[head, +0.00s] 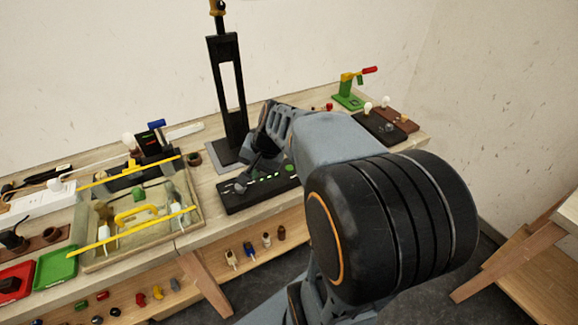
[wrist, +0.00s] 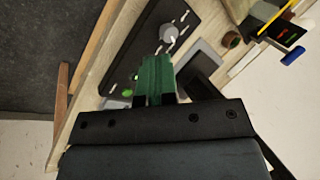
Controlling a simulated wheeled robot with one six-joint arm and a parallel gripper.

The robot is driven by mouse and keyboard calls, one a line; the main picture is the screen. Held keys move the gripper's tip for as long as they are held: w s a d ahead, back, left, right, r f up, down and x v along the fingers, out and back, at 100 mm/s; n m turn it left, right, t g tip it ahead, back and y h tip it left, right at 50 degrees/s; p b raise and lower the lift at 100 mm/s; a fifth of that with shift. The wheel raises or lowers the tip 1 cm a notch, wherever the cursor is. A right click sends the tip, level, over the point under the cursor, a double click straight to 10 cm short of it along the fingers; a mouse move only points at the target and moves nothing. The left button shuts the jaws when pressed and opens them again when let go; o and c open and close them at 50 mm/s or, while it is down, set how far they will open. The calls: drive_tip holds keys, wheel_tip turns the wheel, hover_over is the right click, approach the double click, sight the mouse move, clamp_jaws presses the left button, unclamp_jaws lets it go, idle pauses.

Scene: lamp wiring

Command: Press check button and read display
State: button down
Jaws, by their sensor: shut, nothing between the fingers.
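A long black panel (head: 232,201) lies on the workbench below my gripper, with a row of lit green marks and a grey knob (head: 240,187). In the wrist view the panel (wrist: 139,52) shows the grey knob (wrist: 168,32), pale marks and a round green button (wrist: 128,93) left of the fingers. My gripper (wrist: 155,62) is shut and empty, its green fingertips together over the panel. In the head view my gripper (head: 250,172) is dark and partly hidden against the panel. I cannot tell whether it touches. A small black unit (wrist: 286,33) has a lit, unreadable display.
A black stand (head: 227,100) rises behind the panel. A wooden tray (head: 100,262) with yellow bars is left. A green clamp with a red handle (head: 349,93) and a dark bulb board (head: 377,128) are right. A lower shelf (head: 245,262) holds small parts.

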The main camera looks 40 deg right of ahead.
drive_tip(key=w+d+f+m+t+y, duration=0.1)
drive_tip(key=w+d+m, duration=0.45)
drive_tip(key=d, duration=0.25)
drive_tip(key=m+t+y, duration=0.1)
drive_tip(key=m+t, duration=0.2)
drive_tip(key=m, duration=0.3)
hover_over(289, 168)
drive_tip(key=f, duration=0.2)
drive_tip(key=shift+s+p, duration=0.1)
drive_tip(key=shift+p, duration=0.35)
wheel_tip(289, 168, down, 9)
drive_tip(key=b, duration=0.6)
drive_tip(key=shift+r+b, duration=0.15)
drive_tip(key=shift+b, duration=0.25)
drive_tip(key=shift+f+b, duration=0.4)
drive_tip(key=shift+f, duration=0.05)
